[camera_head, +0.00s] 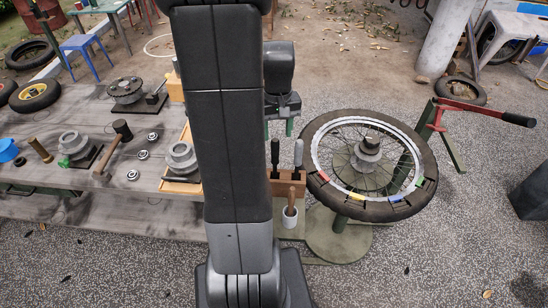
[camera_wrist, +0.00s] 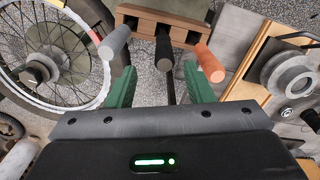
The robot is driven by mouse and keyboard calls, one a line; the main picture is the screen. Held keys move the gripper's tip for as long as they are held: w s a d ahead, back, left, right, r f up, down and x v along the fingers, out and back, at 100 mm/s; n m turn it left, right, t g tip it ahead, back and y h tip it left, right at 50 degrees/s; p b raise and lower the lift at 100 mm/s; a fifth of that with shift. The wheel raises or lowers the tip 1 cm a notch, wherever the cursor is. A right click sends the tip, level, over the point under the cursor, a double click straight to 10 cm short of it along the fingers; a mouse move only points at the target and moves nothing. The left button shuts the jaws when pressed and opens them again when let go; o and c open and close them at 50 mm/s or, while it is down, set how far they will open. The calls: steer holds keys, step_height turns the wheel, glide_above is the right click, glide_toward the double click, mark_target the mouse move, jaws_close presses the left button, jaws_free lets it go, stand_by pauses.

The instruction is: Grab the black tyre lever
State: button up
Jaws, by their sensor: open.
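The black tyre lever (camera_head: 275,153) stands upright, handle up, in a wooden rack (camera_head: 288,184). A grey-handled lever (camera_head: 298,153) stands beside it on the right. My gripper (camera_head: 280,127) is open and empty, its green fingers pointing down just beyond the black handle's top in the head view. In the wrist view, the black lever (camera_wrist: 163,50) appears in the gap between the two green fingers of my gripper (camera_wrist: 160,72). The grey handle (camera_wrist: 115,42) lies left of the gap and an orange handle (camera_wrist: 209,63) right of it. Neither finger visibly touches the black lever.
A spoked wheel with tyre (camera_head: 410,190) sits on a stand right of the rack. The workbench (camera_head: 60,115) at left carries hubs and a mallet (camera_head: 122,130). My arm hides the middle.

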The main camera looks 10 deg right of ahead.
mark_target(275, 150)
step_height(275, 150, down, 3)
steer(key=shift+s+d+r, duration=0.1)
steer(key=shift+a+f+p, duration=0.2)
steer(key=shift+f, duration=1.15)
steer(key=shift+a+f+p, duration=0.15)
steer(key=shift+a+f, duration=0.05)
steer(key=shift+f, duration=1.15)
jaws_close()
